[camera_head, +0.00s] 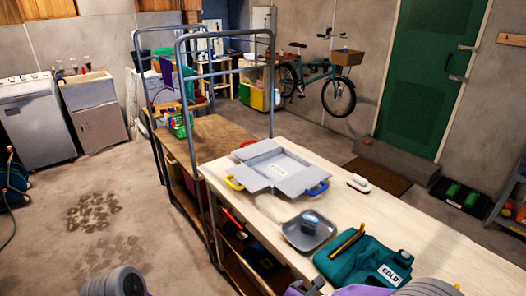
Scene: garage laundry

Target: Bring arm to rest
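A rounded grey part of my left arm shows at the bottom left, over the floor. Its gripper is below the picture. A rounded grey part of my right arm shows at the bottom right, over the near end of the wooden worktable (432,238). Beside it, a lavender and dark shape is cut off by the bottom edge. I cannot tell whether this is my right gripper or something lying there, and no fingertips show clearly.
On the table lie a grey open flat box (275,166), a grey tray (309,231), a teal "COLD" bag (364,262) and a white iron-like item (359,183). A metal frame (187,140) rises at the table's far end. The concrete floor (60,225) at left is largely clear.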

